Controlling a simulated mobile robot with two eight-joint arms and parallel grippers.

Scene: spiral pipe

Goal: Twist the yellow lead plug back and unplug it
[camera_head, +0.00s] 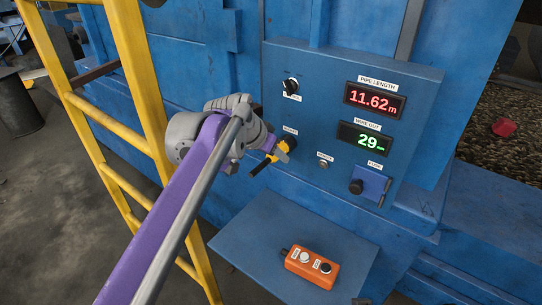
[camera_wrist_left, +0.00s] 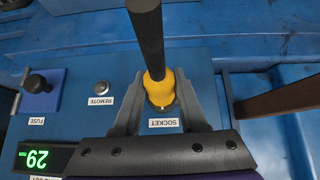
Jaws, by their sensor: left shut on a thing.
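The yellow lead plug (camera_head: 269,159) sits at the socket on the blue control panel, with its black lead end sticking out toward the lower left in the head view. In the left wrist view the yellow plug (camera_wrist_left: 160,91) is between the two grey fingers, at the "SOCKET" label (camera_wrist_left: 164,123), and its black part (camera_wrist_left: 148,35) points up. My left gripper (camera_head: 277,152) is shut on the plug; it also shows in the left wrist view (camera_wrist_left: 158,100). The plug's contacts and the socket's inside are hidden. My right gripper is not in view.
The panel (camera_head: 328,130) carries a knob (camera_head: 290,86), two displays, a remote button (camera_head: 323,164) and a fuse holder (camera_head: 357,186). An orange two-button box (camera_head: 312,267) lies on the blue shelf (camera_head: 255,245) below. A yellow ladder (camera_head: 137,75) stands left of my arm.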

